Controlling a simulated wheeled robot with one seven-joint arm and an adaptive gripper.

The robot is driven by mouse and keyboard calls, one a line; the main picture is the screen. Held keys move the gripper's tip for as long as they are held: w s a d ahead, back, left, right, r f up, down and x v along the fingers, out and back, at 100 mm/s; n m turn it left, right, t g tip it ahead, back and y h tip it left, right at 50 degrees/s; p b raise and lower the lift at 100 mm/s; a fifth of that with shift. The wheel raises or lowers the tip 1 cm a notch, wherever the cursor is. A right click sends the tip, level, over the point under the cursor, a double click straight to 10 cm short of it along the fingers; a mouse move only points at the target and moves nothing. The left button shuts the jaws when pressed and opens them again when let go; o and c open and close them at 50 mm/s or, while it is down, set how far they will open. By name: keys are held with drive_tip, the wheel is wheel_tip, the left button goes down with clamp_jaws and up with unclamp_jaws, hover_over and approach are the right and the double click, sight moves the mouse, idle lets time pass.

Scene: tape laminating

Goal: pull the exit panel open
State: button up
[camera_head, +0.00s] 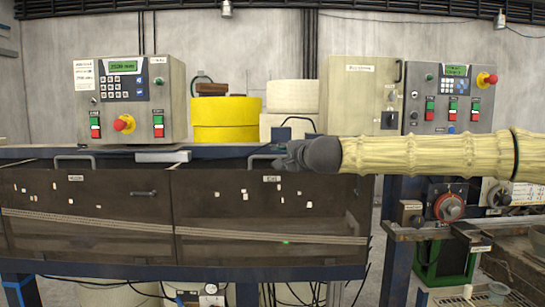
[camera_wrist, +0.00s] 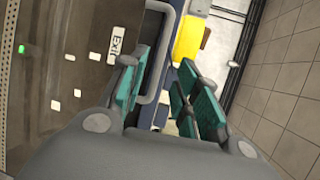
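The exit panel (camera_head: 235,210) is the right one of two dark, see-through front panels and looks closed in the head view. Its EXIT label and dark face (camera_wrist: 75,70) also show in the wrist view. Its light grey bar handle (camera_wrist: 163,65) stands at the panel's top edge, with its curved end between my finger pads in the picture. My gripper (camera_wrist: 157,78) is open, with teal pads on both sides of the handle; I cannot tell whether either pad touches it. In the head view my gripper (camera_head: 283,160) is at the panel's top edge and partly hides the handle.
The left panel (camera_head: 90,215) is beside the exit panel, with its own handle (camera_head: 75,158). Control boxes (camera_head: 130,100) (camera_head: 450,97) and yellow tape rolls (camera_head: 225,118) stand above and behind. A bench with a red dial (camera_head: 449,207) is at the right.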

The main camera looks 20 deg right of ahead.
sight(273, 157)
drive_tip(key=shift+p+x, duration=1.05)
drive_tip(key=shift+x, duration=2.75)
clamp_jaws()
